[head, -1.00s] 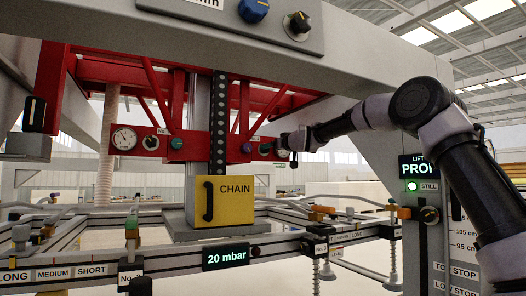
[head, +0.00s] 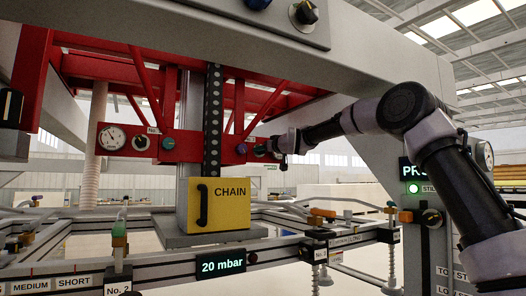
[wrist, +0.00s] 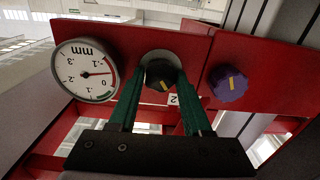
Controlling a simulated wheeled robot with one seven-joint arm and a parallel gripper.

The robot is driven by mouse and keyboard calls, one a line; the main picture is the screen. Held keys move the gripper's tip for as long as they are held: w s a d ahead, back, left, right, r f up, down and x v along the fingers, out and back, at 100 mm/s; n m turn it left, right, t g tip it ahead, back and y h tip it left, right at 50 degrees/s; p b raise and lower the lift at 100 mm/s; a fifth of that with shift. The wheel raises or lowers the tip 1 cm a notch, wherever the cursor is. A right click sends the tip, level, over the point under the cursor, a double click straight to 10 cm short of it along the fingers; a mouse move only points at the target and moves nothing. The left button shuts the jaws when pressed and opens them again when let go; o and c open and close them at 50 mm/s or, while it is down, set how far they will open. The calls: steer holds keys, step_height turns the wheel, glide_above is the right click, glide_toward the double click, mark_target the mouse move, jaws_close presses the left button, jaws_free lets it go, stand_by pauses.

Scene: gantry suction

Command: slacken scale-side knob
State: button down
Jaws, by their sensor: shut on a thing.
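A black knob with a yellow pointer line (wrist: 160,72) sits on the red panel (wrist: 196,50) in the wrist view, between a round dial marked mm (wrist: 84,70) and a purple knob (wrist: 228,83). My gripper (wrist: 160,88) has its two green fingers on either side of the black knob and is shut on it. In the head view my gripper (head: 268,148) is at the right end of the red crossbar, just right of the purple knob (head: 241,148). There my gripper hides the black knob and the dial beside it.
A second gauge (head: 111,137), a black knob (head: 141,142) and a green knob (head: 168,143) sit left on the crossbar. A yellow CHAIN box (head: 222,208) stands below. The grey gantry post (head: 365,165) is close behind my arm.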

steer(key=shift+n, duration=0.3)
steer(key=shift+f+n, duration=0.1)
steer(key=shift+n, duration=3.1)
steer(key=shift+c, duration=1.7)
jaws_free()
steer(key=shift+s, duration=0.1)
